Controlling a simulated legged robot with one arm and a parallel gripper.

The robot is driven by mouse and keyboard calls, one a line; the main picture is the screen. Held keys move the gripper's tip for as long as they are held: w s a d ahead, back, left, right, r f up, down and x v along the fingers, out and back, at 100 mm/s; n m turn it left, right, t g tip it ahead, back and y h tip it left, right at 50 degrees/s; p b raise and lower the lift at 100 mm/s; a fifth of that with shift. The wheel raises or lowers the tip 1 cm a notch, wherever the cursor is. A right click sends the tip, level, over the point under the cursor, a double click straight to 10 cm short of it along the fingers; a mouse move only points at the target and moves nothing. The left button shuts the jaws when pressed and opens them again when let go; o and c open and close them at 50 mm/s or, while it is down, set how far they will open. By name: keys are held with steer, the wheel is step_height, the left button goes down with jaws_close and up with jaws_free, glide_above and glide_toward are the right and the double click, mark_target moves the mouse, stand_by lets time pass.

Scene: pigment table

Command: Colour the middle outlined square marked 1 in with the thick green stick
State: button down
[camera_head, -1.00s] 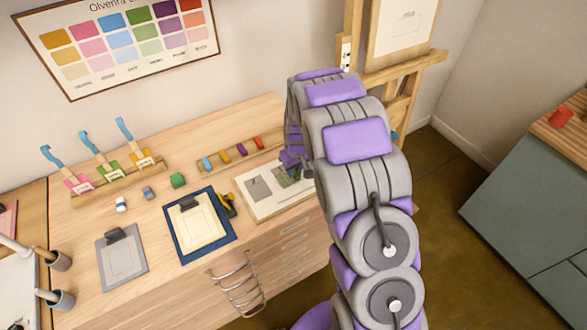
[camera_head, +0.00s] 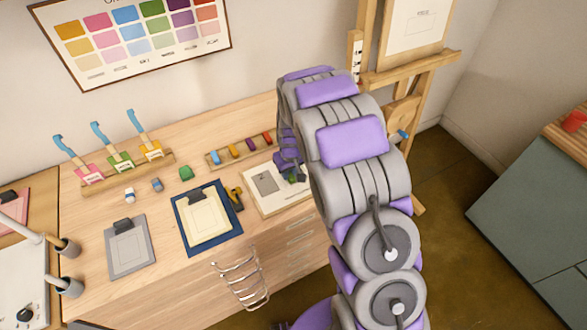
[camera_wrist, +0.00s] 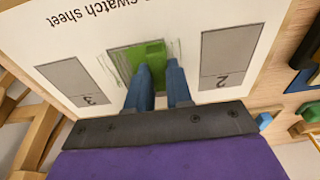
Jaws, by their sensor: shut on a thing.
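The white swatch sheet (camera_wrist: 120,22) lies under my gripper, seen upside down in the wrist view. It also shows on the desk in the head view (camera_head: 262,204). Its middle square (camera_wrist: 121,62) is largely green, with thin dark lines around its sides. Its number is hidden. Grey squares marked 3 (camera_wrist: 69,76) and 2 (camera_wrist: 228,48) lie on either side. I cannot tell whether the stick touches the paper. In the head view my arm hides part of the sheet.
A blue-bordered board (camera_head: 184,226) with cream paper and a grey clipboard (camera_head: 128,257) lie to the left. A rack (camera_head: 240,154) of coloured sticks stands behind. An easel (camera_head: 408,75) stands at the right.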

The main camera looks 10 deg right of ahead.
steer(key=shift+s+a, duration=0.1)
steer(key=shift+a, duration=0.3)
steer(key=shift+r, duration=0.15)
steer(key=shift+r+p, duration=1.2)
steer(key=shift+r, duration=2.25)
